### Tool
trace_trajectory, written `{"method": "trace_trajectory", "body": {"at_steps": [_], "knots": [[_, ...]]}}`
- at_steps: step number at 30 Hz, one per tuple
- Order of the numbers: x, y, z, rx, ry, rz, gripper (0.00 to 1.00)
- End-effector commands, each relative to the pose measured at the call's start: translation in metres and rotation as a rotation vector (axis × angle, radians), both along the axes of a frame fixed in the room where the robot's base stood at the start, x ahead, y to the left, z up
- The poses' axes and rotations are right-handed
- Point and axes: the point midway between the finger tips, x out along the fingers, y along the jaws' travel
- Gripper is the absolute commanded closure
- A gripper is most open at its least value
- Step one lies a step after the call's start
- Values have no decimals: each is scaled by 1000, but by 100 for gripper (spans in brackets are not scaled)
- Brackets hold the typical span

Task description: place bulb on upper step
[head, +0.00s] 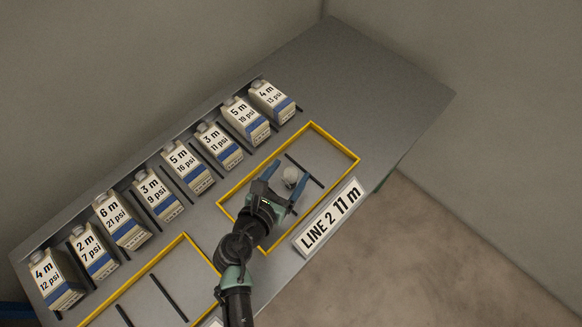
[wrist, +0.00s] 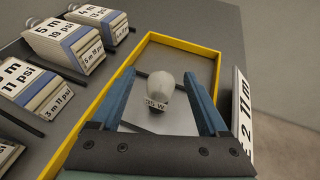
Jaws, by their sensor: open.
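A white bulb (head: 290,174) is inside the yellow-edged bay behind the LINE 2 sign. It also shows in the wrist view (wrist: 165,82), with its rounded end away from me and a small label ending in "W" at its near end. My gripper (head: 287,178) is open, with its blue fingers on either side of the bulb. In the wrist view the bulb appears between the fingers, with gaps on both sides. I cannot tell its exact depth between them. No upper step can be made out in either view.
Several labelled white-and-blue cartons (head: 184,167) stand in a row along the back, with dark dividers between them. A second yellow-edged bay (head: 184,239) lies at lower left. The LINE 2 "11 m" sign (head: 330,218) is at the front edge. The grey surface at upper right (head: 380,92) is clear.

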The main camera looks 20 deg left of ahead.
Motion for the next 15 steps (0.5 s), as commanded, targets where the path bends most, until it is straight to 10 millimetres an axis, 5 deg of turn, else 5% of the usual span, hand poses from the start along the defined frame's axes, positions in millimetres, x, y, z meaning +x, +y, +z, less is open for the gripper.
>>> {"method": "trace_trajectory", "body": {"at_steps": [7, 15], "knots": [[30, -3, -20, 1, -1, -1, 22], [36, -3, -22, 1, 0, -1, 22]]}}
